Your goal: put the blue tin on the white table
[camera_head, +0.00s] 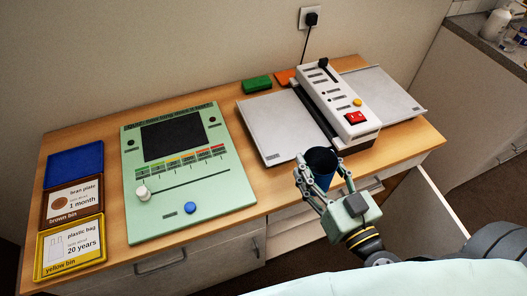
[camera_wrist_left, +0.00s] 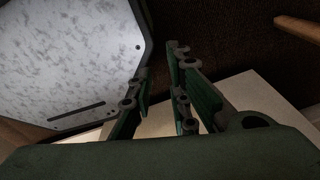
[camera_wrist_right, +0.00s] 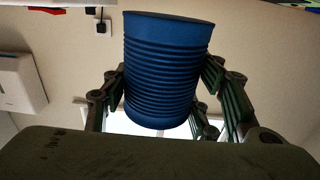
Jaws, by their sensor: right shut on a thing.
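The blue tin (camera_wrist_right: 165,70) is a dark blue, ribbed can. In the right wrist view it stands between the fingers of my right gripper (camera_wrist_right: 163,85), which is shut on its sides. I cannot make out for sure which surface is the white table.
The wooden desk (camera_head: 270,210) bears a green panel (camera_head: 170,220), bin plates (camera_head: 72,205), a blue tray (camera_head: 75,161) and a white device (camera_head: 338,100) with grey plates. A grey-white mottled surface (camera_wrist_left: 65,60) fills the left wrist view's left. A counter (camera_head: 490,50) stands at right.

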